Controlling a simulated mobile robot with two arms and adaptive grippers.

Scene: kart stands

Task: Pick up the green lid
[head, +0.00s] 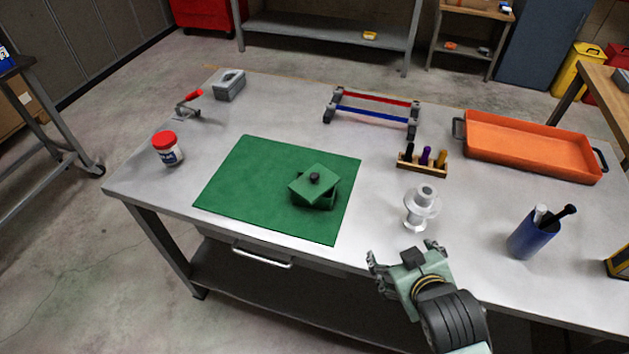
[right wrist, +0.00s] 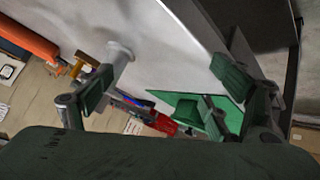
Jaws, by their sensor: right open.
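The green lid (head: 315,183) is a square plate with a dark round knob. It sits askew on top of a green box (head: 318,201), its corners turned against the box's. The box stands on the green mat (head: 240,185) near its right edge. My right gripper (head: 406,252) is open and empty at the table's front edge, to the right of and nearer than the lid, and apart from it. In the right wrist view, the open fingers frame the table, with a green shape on the mat (right wrist: 236,112) partly behind the right finger. My left gripper is not in view.
A grey-white spool-shaped part (head: 421,206) stands just beyond my right gripper. A blue cup (head: 533,238) with tools is to the right. A wooden holder (head: 423,166), an orange tray (head: 530,148) and a red-capped jar (head: 167,149) stand farther around. The mat's left part is clear.

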